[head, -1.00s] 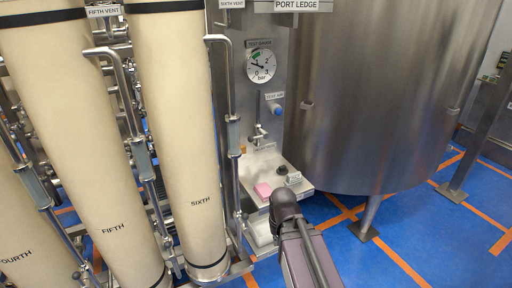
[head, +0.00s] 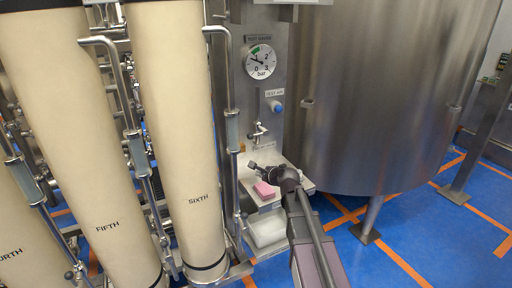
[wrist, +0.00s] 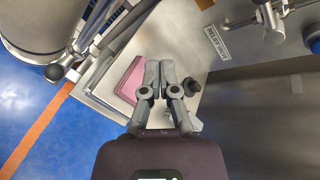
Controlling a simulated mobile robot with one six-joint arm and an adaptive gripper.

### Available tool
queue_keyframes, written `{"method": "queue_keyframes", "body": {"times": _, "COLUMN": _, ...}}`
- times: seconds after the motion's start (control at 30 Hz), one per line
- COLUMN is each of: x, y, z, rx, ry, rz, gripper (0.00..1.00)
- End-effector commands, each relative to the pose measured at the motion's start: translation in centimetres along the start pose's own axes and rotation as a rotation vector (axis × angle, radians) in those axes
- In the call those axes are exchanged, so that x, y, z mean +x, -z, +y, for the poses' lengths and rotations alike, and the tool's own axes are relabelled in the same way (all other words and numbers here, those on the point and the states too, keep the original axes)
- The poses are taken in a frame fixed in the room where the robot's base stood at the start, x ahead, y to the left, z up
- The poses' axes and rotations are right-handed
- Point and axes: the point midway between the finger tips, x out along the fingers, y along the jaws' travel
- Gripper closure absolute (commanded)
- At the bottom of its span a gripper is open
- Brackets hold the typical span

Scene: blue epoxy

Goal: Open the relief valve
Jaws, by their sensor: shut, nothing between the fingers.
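The relief valve (head: 258,132) is a small metal lever valve low on the steel panel, above a small label (head: 263,147). In the wrist view its metal fitting (wrist: 268,14) shows at the top edge, beyond the label (wrist: 216,42); which way its lever is set I cannot tell. My gripper (head: 253,168) is above the small ledge, below and apart from the valve. In the wrist view my gripper (wrist: 159,68) has its fingers together, empty, over the ledge between a pink block and a black knob.
The pink block (head: 264,189) lies on the steel ledge (head: 279,197). The black knob (wrist: 191,86) stands on the ledge. The test gauge (head: 261,62) and blue test air knob (head: 276,107) are above. The sixth column (head: 185,130) stands left, a large steel tank (head: 380,100) right.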

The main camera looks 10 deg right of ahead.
Motion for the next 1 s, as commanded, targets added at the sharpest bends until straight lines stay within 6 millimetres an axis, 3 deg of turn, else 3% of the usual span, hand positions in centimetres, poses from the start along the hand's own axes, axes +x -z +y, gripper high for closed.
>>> {"method": "queue_keyframes", "body": {"times": 0.1, "x": 1.3, "y": 0.9, "z": -3.0, "rx": 0.232, "ry": 0.118, "rz": -0.03, "gripper": 1.0}}
{"method": "queue_keyframes", "body": {"times": 0.33, "x": 1.8, "y": 2.1, "z": -6.4, "rx": 0.519, "ry": 0.252, "rz": -0.082, "gripper": 1.0}}
{"method": "queue_keyframes", "body": {"times": 1.0, "x": 2.5, "y": 2.2, "z": -7.2, "rx": 0.575, "ry": 0.275, "rz": -0.095, "gripper": 1.0}}
